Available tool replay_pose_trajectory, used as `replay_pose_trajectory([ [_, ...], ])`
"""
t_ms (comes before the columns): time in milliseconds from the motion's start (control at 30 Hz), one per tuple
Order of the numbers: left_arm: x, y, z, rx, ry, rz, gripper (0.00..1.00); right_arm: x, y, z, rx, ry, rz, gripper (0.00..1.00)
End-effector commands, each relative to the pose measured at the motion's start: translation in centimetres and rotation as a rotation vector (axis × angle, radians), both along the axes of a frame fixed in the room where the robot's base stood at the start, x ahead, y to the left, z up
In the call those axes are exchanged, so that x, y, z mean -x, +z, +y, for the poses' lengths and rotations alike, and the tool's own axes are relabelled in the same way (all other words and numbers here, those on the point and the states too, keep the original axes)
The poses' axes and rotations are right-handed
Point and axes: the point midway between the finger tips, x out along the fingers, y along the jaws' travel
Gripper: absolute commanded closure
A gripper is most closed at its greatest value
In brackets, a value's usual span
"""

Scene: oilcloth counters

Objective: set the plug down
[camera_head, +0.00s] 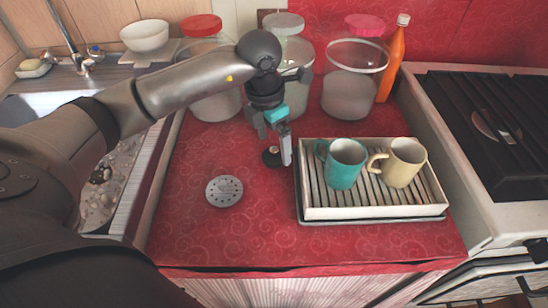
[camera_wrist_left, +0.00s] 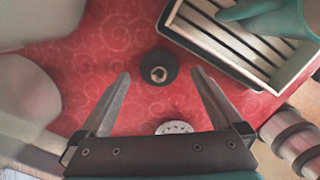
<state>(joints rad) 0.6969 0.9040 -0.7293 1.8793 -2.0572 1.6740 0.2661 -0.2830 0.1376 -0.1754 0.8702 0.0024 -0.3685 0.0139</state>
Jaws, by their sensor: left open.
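The plug (camera_head: 269,157) is a small dark disc with a metal knob on top. It lies flat on the red patterned counter, left of the dish rack. It also shows whole in the left wrist view (camera_wrist_left: 158,67), between and beyond the fingertips. My left gripper (camera_head: 284,149) is open and empty, just above and beside the plug. The fingers show spread apart in the left wrist view, with clear red cloth around the plug. In the head view a finger stands close to the plug's right side; whether it touches cannot be told. My right gripper is not in view.
The rack (camera_head: 309,211) holds a teal mug (camera_head: 345,165) and a cream mug (camera_head: 407,163). A metal strainer disc (camera_head: 224,191) lies front left. Jars (camera_head: 350,95) and an orange bottle (camera_head: 391,65) stand behind. The sink is left, the stove (camera_head: 510,215) right. The front counter is clear.

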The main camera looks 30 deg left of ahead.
Motion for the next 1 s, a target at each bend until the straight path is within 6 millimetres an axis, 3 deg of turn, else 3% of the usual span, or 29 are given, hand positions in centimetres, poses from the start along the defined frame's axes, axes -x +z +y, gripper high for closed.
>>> replay_pose_trajectory([
  [200, -0.2, -2.3, 0.0, 0.0, 0.0, 0.001, 0.0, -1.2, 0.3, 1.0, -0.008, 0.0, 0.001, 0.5],
  [567, -0.3, -2.7, 0.0, 0.0, 0.0, 0.0, 0.0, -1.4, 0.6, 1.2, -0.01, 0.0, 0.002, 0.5],
  [1000, -0.3, -2.7, 0.0, 0.0, 0.001, 0.0, 0.48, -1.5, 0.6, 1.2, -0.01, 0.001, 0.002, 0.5],
])
